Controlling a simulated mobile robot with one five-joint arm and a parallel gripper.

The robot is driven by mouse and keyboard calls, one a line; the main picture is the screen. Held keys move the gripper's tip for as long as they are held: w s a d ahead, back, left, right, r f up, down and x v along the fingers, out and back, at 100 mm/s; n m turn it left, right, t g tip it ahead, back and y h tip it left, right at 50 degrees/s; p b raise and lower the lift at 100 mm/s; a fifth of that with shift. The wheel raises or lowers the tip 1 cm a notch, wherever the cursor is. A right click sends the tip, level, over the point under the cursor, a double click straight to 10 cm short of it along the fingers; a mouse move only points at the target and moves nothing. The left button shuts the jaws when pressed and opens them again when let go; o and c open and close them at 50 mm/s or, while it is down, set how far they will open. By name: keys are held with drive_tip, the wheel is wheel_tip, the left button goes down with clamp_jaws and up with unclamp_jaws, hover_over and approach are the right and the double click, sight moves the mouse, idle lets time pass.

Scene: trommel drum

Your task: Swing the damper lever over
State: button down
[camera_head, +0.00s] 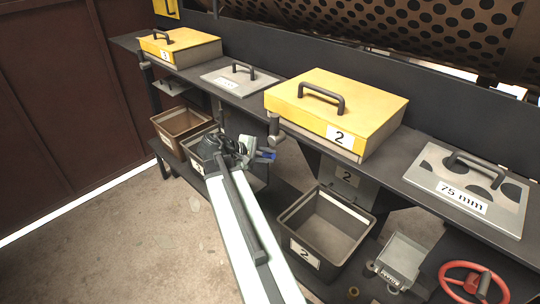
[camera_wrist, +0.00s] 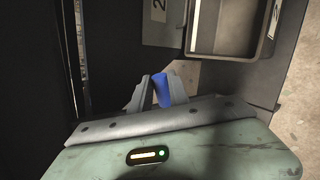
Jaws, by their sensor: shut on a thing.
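A blue cylindrical grip (camera_wrist: 170,89), which I take to be the damper lever's handle, stands between the two grey fingers of my gripper (camera_wrist: 157,92) in the wrist view. The fingers are shut on it. In the head view my gripper (camera_head: 257,153) is beside the shelf's underside, left of the number 2 bin, and a small patch of the blue grip (camera_head: 267,154) shows at its tip. The rest of the lever and its pivot are hidden or too dark to tell.
A dark shelf (camera_head: 393,147) carries a yellow box marked 2 (camera_head: 357,97). A red handwheel (camera_head: 462,273) is at lower right. Bare floor (camera_head: 120,240) lies left.

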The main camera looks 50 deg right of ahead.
drive_tip(key=shift+w+a, duration=0.1)
idle(0.3)
drive_tip(key=c, duration=1.3)
unclamp_jaws()
drive_tip(key=shift+w+a, duration=0.1)
drive_tip(key=shift+a, duration=0.05)
drive_tip(key=shift+o, duration=0.2)
drive_tip(key=p+v, duration=0.4)
drive_tip(key=v, duration=0.3)
drive_tip(key=shift+a+r, duration=0.2)
drive_tip(key=shift+a, duration=0.05)
